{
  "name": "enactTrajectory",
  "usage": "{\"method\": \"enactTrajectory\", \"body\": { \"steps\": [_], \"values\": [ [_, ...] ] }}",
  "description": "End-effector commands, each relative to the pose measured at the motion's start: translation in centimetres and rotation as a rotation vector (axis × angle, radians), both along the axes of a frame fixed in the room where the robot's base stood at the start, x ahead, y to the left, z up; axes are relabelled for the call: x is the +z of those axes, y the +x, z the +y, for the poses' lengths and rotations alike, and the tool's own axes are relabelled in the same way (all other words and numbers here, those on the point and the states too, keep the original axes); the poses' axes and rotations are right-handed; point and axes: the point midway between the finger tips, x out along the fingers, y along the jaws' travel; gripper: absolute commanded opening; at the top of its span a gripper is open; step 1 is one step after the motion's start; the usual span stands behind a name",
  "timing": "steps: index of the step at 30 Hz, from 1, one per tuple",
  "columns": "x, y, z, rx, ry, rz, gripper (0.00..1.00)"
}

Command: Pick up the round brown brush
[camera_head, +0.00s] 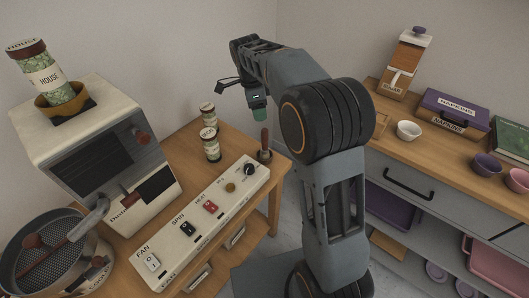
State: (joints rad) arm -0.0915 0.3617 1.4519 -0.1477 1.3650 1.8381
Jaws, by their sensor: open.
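An upright object with a reddish-brown handle and a dark round base (264,146) stands at the back right corner of the wooden cart top. It looks like the round brown brush, but its bristles cannot be made out. My gripper (240,99) is open and empty, raised above the back of the cart. It is above and slightly left of the brush in the picture, clearly apart from it. One fingertip shows green; the other is small and dark.
Two small jars (211,148) stand left of the brush. A white switch panel (205,225) lies in front. A cream roaster (105,150) and a round sieve (45,255) fill the left. A grey counter with a napkin box (455,112) and bowls stands right.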

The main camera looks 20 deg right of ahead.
Motion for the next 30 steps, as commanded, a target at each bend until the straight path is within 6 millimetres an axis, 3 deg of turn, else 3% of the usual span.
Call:
{"method": "enactTrajectory", "body": {
  "steps": [9, 20, 30],
  "values": [
    [-5.7, 0.0, -0.9, -0.017, -0.003, 0.003, 0.56],
    [-8.2, -0.1, -1.3, -0.016, -0.002, 0.003, 0.56],
    [-12.2, -0.2, -2.1, -0.014, -0.002, 0.002, 0.56]
  ]
}}
